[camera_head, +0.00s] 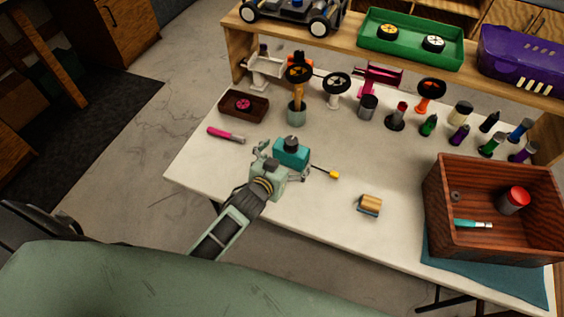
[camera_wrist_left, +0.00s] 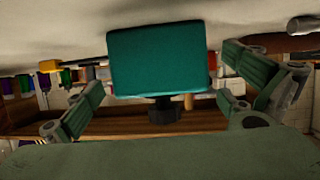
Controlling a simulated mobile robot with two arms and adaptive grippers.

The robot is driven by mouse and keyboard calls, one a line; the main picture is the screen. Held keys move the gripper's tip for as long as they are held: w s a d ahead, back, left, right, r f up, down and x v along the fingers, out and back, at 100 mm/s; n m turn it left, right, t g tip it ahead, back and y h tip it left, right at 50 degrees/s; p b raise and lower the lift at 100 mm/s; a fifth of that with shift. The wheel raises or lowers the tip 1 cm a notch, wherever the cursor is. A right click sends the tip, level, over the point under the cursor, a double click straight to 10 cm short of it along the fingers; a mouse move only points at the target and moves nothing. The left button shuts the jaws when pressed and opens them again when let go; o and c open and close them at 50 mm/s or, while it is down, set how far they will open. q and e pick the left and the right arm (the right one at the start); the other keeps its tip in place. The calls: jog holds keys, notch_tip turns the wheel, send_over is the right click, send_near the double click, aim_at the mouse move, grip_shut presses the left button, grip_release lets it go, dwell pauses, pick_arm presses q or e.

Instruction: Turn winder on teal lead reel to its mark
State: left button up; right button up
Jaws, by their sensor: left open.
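The teal lead reel (camera_head: 291,153) stands on the white worktable, a teal box-like body with a dark winder (camera_head: 291,142) on top. My left gripper (camera_head: 283,165) is at the reel's near side, fingers spread. In the left wrist view, which looks upside down, the reel (camera_wrist_left: 158,60) sits between the two open fingers with gaps at both sides. The dark winder (camera_wrist_left: 164,108) shows below it there. I cannot make out the mark. My right gripper is not in view.
A yellow-tipped screwdriver (camera_head: 327,172) lies right of the reel. A pink-handled tool (camera_head: 226,135) lies left. A sanding block (camera_head: 369,205) and wooden crate (camera_head: 436,205) stand right. Table space in front is clear.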

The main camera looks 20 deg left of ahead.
aim_at(287, 157)
pick_arm(q)
jog(key=shift+x, duration=1.75)
jog(key=shift+c, duration=0.4)
jog(key=c, duration=1)
